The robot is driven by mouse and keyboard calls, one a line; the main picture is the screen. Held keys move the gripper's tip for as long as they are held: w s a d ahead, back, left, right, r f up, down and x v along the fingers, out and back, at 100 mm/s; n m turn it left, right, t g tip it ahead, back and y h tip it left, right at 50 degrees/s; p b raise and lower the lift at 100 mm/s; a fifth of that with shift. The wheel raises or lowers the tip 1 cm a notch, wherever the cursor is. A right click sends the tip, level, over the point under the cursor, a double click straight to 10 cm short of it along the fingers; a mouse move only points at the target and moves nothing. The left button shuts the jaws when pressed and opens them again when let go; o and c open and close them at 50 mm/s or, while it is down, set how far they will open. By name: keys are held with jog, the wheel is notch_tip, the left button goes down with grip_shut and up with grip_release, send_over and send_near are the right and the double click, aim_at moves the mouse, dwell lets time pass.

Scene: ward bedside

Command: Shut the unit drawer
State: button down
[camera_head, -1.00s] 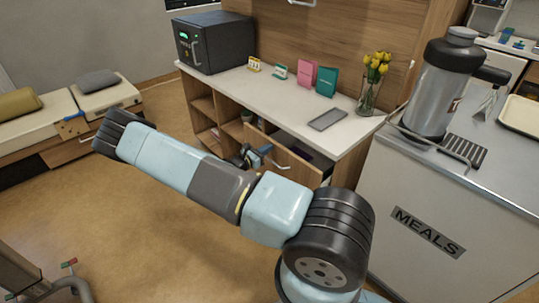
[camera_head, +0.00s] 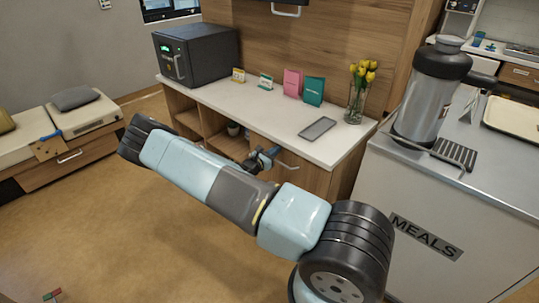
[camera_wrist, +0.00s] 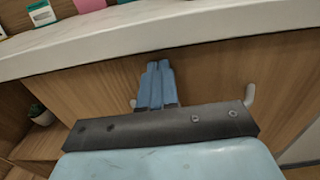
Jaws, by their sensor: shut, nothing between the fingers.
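The unit drawer's wooden front (camera_head: 309,176) sits under the white worktop at the right end of the bedside unit. No open gap or drawer inside shows above it, and it looks flush. In the wrist view the drawer front (camera_wrist: 215,84) fills the middle below the worktop edge. Its pale handle (camera_wrist: 250,94) shows at both sides of my gripper (camera_wrist: 158,65). My fingers are shut, empty, and at or very near the front; contact cannot be told. In the head view my gripper (camera_head: 272,153) is by the drawer's left part, partly behind my arm.
The worktop (camera_head: 255,101) holds a dark box-shaped appliance (camera_head: 197,54), small cards, a grey tray (camera_head: 317,128) and a flower vase (camera_head: 355,104). Open shelves with a plant (camera_head: 233,129) are left of the drawer. A metal MEALS cart (camera_head: 440,215) stands close on the right.

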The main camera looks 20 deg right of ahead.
jog(key=shift+s+d+r, duration=0.1)
jog(key=shift+s+d, duration=0.05)
jog(key=shift+d, duration=0.25)
jog(key=w+v, duration=0.1)
jog(key=v, duration=1.4)
jog(key=s+d+r+m+g+y, duration=0.1)
jog(key=s+r+m+g+y, duration=0.3)
jog(key=r, duration=0.5)
jog(key=s+r+m+g+y, duration=0.25)
jog(key=s+r+m, duration=0.4)
jog(key=r, duration=0.35)
jog(key=s+d+r+m+g+y, duration=0.1)
jog(key=s+r+m+g+y, duration=0.1)
jog(key=s+r+m+y, duration=0.5)
jog(key=s+a+r+m+t+y, duration=0.1)
jog(key=s+a+r+m+t, duration=0.1)
jog(key=s+r, duration=0.7)
jog(key=s+a+r+m+t+y, duration=0.2)
jog(key=s+r+m+t, duration=0.1)
jog(key=s+r, duration=0.6)
notch_tip(320, 180, up, 3)
jog(key=shift+a+f+t, duration=0.1)
jog(key=shift+a+t, duration=0.25)
jog(key=shift+t, duration=0.4)
